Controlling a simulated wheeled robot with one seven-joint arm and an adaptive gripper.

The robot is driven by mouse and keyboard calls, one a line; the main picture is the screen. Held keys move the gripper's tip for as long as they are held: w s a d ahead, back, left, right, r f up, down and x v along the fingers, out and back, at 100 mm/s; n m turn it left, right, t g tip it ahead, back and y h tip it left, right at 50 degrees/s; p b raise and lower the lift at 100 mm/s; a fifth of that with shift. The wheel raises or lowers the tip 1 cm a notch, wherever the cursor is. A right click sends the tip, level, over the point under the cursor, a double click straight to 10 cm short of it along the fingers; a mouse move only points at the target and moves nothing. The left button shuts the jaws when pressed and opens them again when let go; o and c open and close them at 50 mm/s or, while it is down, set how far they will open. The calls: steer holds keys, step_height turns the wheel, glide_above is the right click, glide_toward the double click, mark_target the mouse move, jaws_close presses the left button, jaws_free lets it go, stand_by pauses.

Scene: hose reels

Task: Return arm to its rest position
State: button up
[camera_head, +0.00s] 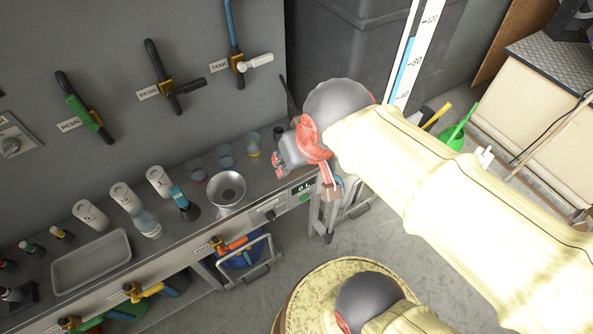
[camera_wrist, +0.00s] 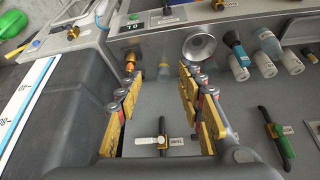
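My arm (camera_head: 440,175), in a pale yellow cover with grey joints, reaches from the lower right of the head view toward the right end of the workbench. My gripper (camera_head: 282,160) is at its end, beside the bench's right edge; its fingers are small there. In the wrist view the two yellow-padded fingers of my gripper (camera_wrist: 162,85) stand well apart, with nothing between them. Grey panel surface shows through the gap. A white-handled valve (camera_wrist: 158,142) labelled TANK lies beyond the gripper's base in that view. I cannot tell the exact distance to the bench.
The bench holds a metal funnel (camera_head: 228,188), several cups and bottles, and an empty tray (camera_head: 92,262). Wall valves (camera_head: 170,82) stick out above it. A dark tank (camera_head: 345,45) stands behind my arm, and a cabinet (camera_head: 535,95) is at right. Floor (camera_head: 365,238) shows below the arm.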

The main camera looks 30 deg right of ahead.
steer(key=s, duration=0.1)
steer(key=s+a+n, duration=0.1)
steer(key=s, duration=0.1)
steer(key=shift+a, duration=0.2)
steer(key=shift+d, duration=0.1)
steer(key=shift+c, duration=1)
